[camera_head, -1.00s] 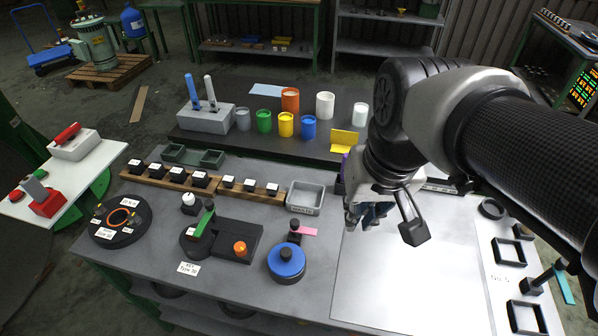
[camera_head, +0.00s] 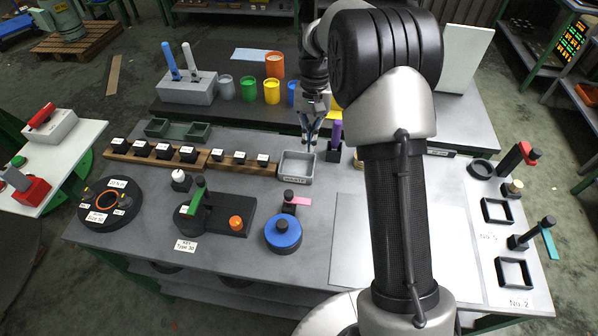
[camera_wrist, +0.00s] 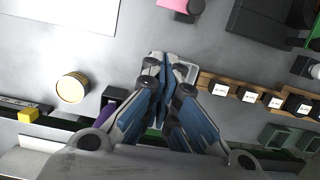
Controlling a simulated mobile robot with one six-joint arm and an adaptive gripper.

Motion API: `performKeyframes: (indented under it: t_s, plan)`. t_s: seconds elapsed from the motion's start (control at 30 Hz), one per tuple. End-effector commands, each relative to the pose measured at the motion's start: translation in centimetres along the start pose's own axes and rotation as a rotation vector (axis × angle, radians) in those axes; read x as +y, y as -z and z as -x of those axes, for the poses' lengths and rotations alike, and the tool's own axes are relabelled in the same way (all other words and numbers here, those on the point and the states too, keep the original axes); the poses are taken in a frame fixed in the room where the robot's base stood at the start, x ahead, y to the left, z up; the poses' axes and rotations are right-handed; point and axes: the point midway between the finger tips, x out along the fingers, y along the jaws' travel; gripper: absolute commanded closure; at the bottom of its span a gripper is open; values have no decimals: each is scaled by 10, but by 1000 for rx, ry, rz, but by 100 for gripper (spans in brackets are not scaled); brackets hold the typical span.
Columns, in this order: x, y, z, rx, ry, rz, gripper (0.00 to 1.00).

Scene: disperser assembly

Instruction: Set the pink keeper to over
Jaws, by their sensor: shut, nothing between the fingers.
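The pink keeper (camera_head: 299,200) is a small pink flag on a black post behind the blue round disc (camera_head: 283,234) in the head view. It points right, clear of the top of the blue disc. In the wrist view the pink keeper (camera_wrist: 176,4) shows only in part at the top edge. My gripper (camera_head: 309,143) is above the grey tray (camera_head: 297,164), behind the keeper and apart from it. In the wrist view my gripper (camera_wrist: 166,72) has its fingers together with nothing held, and they partly cover the tray.
A purple-handled part (camera_head: 335,134) stands right of the tray. Wooden racks (camera_head: 240,167) with black blocks lie left of it. A green lever (camera_head: 198,200) stands left of the blue disc. A bare light plate (camera_head: 350,250) lies to the right, partly behind my arm.

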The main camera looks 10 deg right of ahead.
Motion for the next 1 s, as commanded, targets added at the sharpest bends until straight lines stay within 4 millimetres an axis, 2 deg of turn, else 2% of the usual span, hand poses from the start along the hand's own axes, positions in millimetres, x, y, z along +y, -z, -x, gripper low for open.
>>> performKeyframes:
  t_s: [0.1,0.2,0.67,0.77,1.0]
  plan:
    - [-1,10,-17,-26,-4,-15,100]
    - [-1,14,-24,-35,-5,-22,100]
    - [-1,14,-30,-38,-6,-23,100]
    - [-1,14,-42,-39,-6,-23,100]
    - [0,12,-92,-41,-7,-23,100]
